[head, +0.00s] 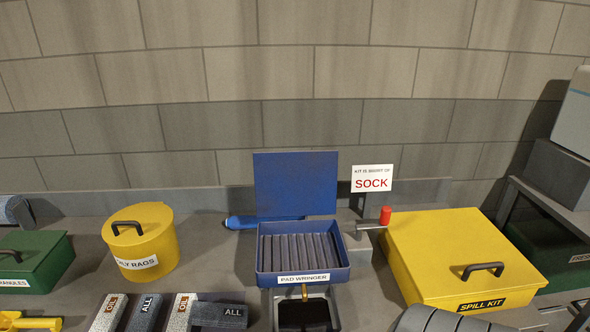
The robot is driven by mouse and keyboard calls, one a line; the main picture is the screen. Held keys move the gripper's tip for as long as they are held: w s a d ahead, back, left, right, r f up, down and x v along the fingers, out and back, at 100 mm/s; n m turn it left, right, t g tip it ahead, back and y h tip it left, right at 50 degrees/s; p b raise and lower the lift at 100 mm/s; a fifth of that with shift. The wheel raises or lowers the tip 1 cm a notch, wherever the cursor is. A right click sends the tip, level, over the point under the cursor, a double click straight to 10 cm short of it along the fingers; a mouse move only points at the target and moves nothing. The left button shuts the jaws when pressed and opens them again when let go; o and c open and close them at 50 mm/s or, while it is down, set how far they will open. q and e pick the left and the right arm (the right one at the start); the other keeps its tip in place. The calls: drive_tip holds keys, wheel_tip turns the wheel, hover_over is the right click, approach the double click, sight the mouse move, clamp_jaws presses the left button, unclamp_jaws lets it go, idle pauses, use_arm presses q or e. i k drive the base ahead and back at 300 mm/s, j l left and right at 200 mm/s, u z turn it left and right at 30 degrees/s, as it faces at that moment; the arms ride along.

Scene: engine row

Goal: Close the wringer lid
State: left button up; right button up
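The pad wringer (303,268) is a blue open-topped box with a grey ribbed inside, standing mid-bench. Its label reads "PAD WRINGER". Its blue lid (295,184) stands upright at the back edge, so the wringer is open. A grey lever with a red knob (385,215) sticks out at the wringer's right side. No pad shows on the ribbed bed. Neither of my grippers is in view.
A yellow spill kit box (450,255) stands right, a yellow oily rags can (140,243) left. A green box (35,262) stands far left. Grey pads (218,313) lie in front. A blue rounded object (240,222) lies left of the lid. A "SOCK" sign (372,179) stands behind.

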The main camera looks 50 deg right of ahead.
sight(288, 183)
drive_tip(key=z, duration=1.75)
